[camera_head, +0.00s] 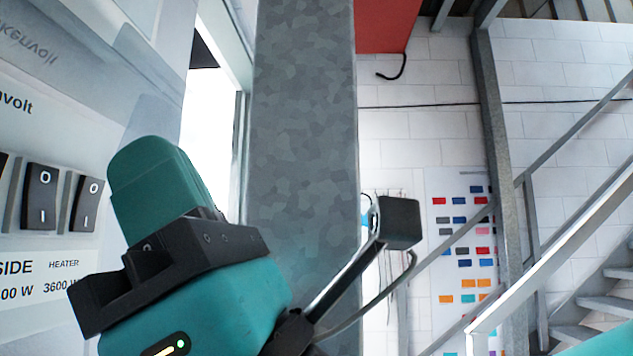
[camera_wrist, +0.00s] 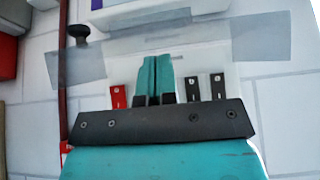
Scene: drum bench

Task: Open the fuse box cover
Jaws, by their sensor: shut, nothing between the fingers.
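The fuse box (camera_head: 60,245) is a pale panel at the left of the head view, with printed labels and black rocker switches (camera_head: 40,196). A see-through grey sheet, apparently the cover (camera_head: 125,45), shows at its upper left. In the wrist view a grey translucent band, likely the same cover (camera_wrist: 262,48), crosses behind my fingers, above one red and several black switches (camera_wrist: 193,87). My gripper (camera_head: 150,155) is teal, shut and empty, in front of the panel. Its fingertips (camera_wrist: 157,62) overlap the band in the wrist view; I cannot tell whether they touch it.
A grey metal post (camera_head: 305,130) stands right of the panel. A red box (camera_head: 385,25) hangs on the white brick wall behind. A staircase with rails (camera_head: 575,265) is at the right. In the wrist view a black knob (camera_wrist: 79,34) sits upper left, beside a red strip.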

